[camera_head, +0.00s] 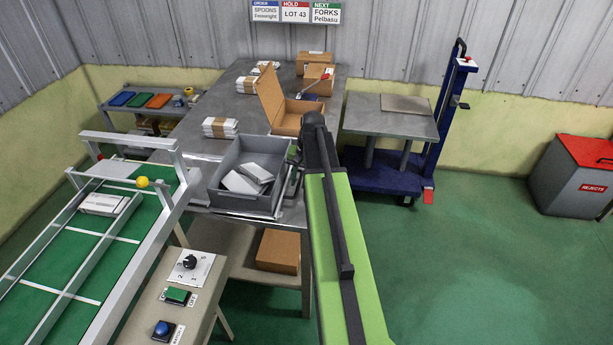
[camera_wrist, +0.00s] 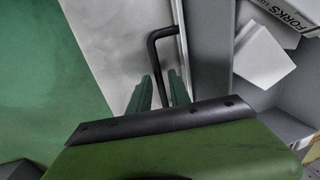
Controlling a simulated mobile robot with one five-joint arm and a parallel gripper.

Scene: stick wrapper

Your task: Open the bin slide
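The grey bin (camera_head: 231,190) stands on the near end of the steel table and holds several white boxes. Its near right wall (camera_wrist: 208,60) shows in the wrist view with a bent black handle (camera_wrist: 154,62) beside it. The handle also shows in the head view (camera_head: 293,184) at the bin's right side. My gripper (camera_wrist: 160,86) is open, its two green fingers apart with the lower part of the handle between them. I cannot tell whether either finger touches the handle. In the head view my arm hides most of the gripper. I cannot make out the slide panel separately.
A conveyor (camera_head: 110,235) with a green belt is at the left. A control stand (camera_head: 190,275) is in front. An open carton (camera_head: 290,118) stands behind the bin. A blue lift cart (camera_head: 385,175) is at the right. Green floor right of my arm is clear.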

